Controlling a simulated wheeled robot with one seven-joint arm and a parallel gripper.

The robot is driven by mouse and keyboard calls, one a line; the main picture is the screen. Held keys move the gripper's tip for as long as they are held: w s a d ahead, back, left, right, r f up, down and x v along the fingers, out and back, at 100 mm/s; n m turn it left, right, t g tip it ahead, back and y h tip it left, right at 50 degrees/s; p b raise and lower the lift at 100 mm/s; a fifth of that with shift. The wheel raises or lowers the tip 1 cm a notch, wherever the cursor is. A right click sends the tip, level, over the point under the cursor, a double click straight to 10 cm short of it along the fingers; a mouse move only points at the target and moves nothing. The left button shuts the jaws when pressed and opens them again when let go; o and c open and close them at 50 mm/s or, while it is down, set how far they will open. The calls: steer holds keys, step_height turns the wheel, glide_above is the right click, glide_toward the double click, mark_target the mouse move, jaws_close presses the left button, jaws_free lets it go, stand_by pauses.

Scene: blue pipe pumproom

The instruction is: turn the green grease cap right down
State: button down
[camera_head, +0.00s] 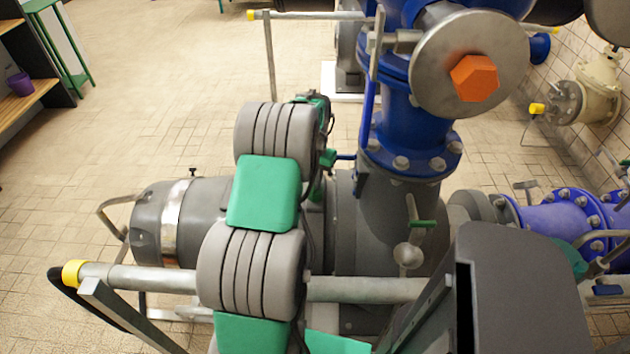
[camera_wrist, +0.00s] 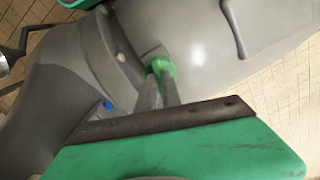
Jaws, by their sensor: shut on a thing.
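The green grease cap (camera_wrist: 161,65) shows in the wrist view, small, on the grey pump housing (camera_wrist: 195,45). My gripper (camera_wrist: 160,78) comes up to it from the dark-edged green hand at the bottom of that view. Its two grey fingers are close together and shut on the cap, covering its lower part. How far down the cap sits on its seat is hidden. In the head view my grey and green arm reaches over the grey pump (camera_head: 165,225). I cannot make out the cap or the fingertips there.
A blue vertical pipe with bolted flanges (camera_head: 405,135) rises right of my arm, with a grey disc bearing an orange hexagon (camera_head: 475,78). A yellow-ended rail (camera_head: 140,277) crosses in front of the pump. The tiled floor (camera_head: 165,80) at the upper left is clear.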

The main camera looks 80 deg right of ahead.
steer(key=c, duration=1.5)
jaws_free()
step_height(320, 180, up, 8)
steer(key=shift+f, duration=0.1)
